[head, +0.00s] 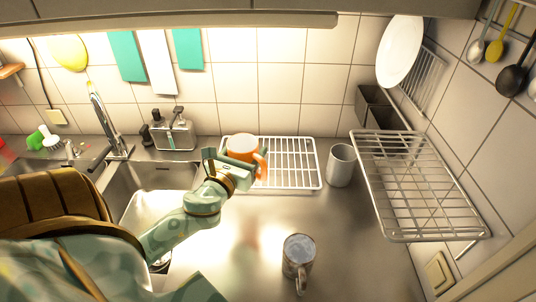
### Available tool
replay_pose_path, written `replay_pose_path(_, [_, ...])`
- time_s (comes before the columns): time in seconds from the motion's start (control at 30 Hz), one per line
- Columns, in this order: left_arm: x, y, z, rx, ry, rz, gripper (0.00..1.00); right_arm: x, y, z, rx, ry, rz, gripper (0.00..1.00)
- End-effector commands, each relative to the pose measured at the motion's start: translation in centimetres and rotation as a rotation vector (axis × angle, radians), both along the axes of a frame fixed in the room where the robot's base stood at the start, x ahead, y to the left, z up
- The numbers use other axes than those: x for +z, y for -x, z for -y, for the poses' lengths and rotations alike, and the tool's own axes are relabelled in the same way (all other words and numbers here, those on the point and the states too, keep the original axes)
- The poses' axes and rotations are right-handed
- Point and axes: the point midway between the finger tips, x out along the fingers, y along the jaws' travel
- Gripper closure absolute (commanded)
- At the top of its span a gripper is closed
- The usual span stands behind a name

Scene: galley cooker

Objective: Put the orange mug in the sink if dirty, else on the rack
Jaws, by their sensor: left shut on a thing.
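The orange mug (244,146) is at the left part of the white wire rack (292,160) on the counter. It looks upright, with a pale inside and its handle to the right. My left gripper (232,160) is shut on it from the front and hides part of its side. I cannot tell whether the mug touches the rack, and no dirt is clear on it. The sink (150,177) lies to the left, partly covered by my left arm. My right gripper is not in view.
A grey cup (341,165) stands right of the rack. A metallic mug (298,256) stands on the front counter. A wall-mounted wire shelf (420,185) juts out at the right. A faucet (107,120) and a soap caddy (173,133) stand behind the sink.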

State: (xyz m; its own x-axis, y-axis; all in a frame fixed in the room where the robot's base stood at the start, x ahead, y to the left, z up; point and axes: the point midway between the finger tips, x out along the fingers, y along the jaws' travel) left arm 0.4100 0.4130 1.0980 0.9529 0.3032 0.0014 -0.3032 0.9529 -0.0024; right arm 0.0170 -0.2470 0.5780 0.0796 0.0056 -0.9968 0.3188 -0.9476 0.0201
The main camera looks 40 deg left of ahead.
Motion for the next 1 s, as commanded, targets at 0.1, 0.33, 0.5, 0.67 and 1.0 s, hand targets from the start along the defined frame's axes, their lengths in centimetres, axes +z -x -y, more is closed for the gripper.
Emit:
replay_pose_path(0.1, [-1.4, -2.8, -0.5, 0.001, 0.000, 0.003, 0.65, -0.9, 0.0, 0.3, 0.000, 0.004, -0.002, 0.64])
replay_pose_path(0.33, [-4.8, -7.4, -1.4, 0.001, 0.002, 0.000, 0.65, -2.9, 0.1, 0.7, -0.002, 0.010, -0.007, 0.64])
replay_pose_path(0.5, [-7.2, -9.3, -1.7, -0.001, 0.002, 0.000, 0.65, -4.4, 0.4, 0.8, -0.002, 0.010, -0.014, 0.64])
replay_pose_path(0.67, [-7.8, -10.1, -1.9, -0.001, 0.000, 0.001, 0.65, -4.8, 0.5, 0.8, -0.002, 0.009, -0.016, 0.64])
replay_pose_path(1.0, [-12.1, -10.9, -2.0, -0.001, 0.001, -0.002, 0.65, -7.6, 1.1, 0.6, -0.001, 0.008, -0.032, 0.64])
